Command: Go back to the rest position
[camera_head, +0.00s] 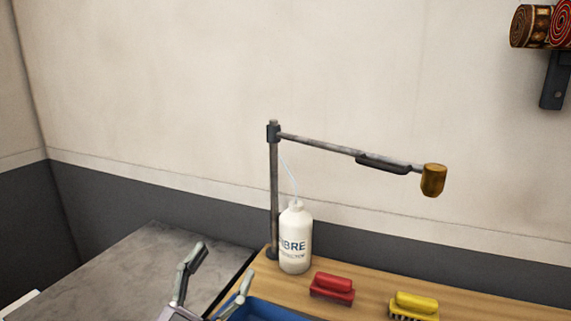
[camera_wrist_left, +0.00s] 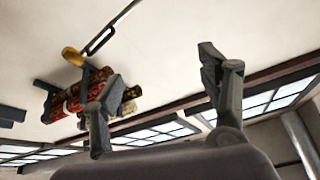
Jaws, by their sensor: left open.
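My left gripper (camera_head: 219,272) shows at the bottom of the head view, over the area where the grey slab meets the wooden bench. Its two fingers are spread apart and nothing is between them. In the left wrist view the same gripper (camera_wrist_left: 160,92) has its fingers wide apart, with the wall, rolled rugs and windows behind. My right gripper is in neither view.
A wooden bench (camera_head: 375,294) holds a white bottle (camera_head: 295,245), a red brush (camera_head: 332,287), a yellow brush (camera_head: 414,305) and a blue tray (camera_head: 262,309). A metal post with a swing arm (camera_head: 325,145) rises behind the bottle. A grey slab (camera_head: 125,275) lies left. Rolled rugs (camera_head: 540,27) hang upper right.

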